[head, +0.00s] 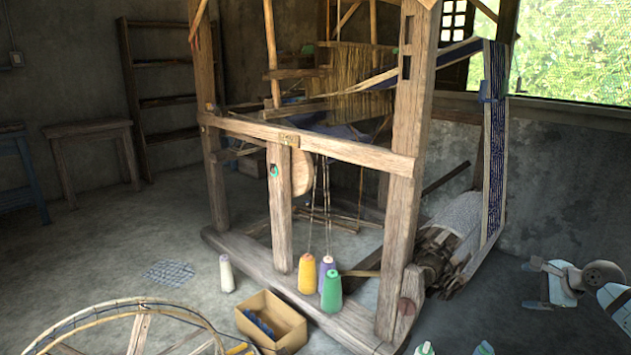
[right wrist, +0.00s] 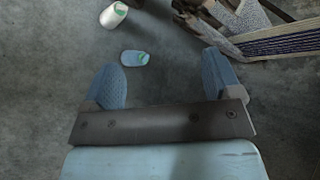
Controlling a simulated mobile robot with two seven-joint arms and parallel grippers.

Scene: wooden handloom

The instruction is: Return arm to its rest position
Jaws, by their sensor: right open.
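My right gripper (head: 534,285) is at the right of the head view, in the air right of the loom. Its two fingers are spread apart with nothing between them. In the right wrist view the open fingers (right wrist: 160,72) show over bare grey floor. My left gripper is not in view. The wooden loom (head: 310,140) stands in the middle of the head view, apart from my right gripper.
Yellow (head: 307,274), purple (head: 325,270) and green (head: 332,292) thread cones stand at the loom's base. A white cone (head: 227,274), a cardboard box (head: 272,322) and a wheel (head: 140,312) are on the floor. A cloth roll (head: 455,225) lies left of my right gripper.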

